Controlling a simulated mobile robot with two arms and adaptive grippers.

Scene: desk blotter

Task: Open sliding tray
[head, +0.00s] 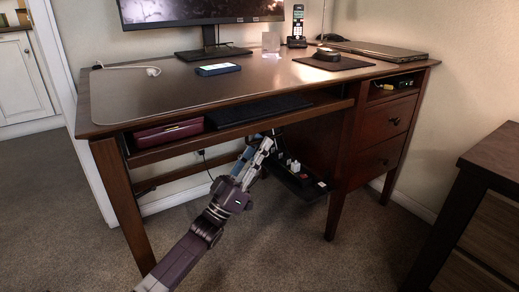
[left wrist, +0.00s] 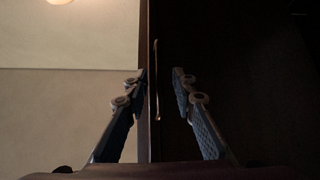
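The sliding tray (head: 210,138) is the brown shelf under the desk top, holding a dark red case (head: 168,132) and a black keyboard (head: 258,110). My left gripper (head: 264,141) is just below the tray's front lip, right of its middle, with its fingers pointing up toward it. In the left wrist view the two fingers (left wrist: 160,74) are apart. A dark edge and a thin upright strip (left wrist: 155,90) show in the gap between them, and neither finger is clearly touching. My right gripper is not in view.
The brown desk (head: 340,190) has drawers (head: 385,128) at the right. A black holder with plugs (head: 300,183) hangs below, close to my left gripper. Open carpet lies in front.

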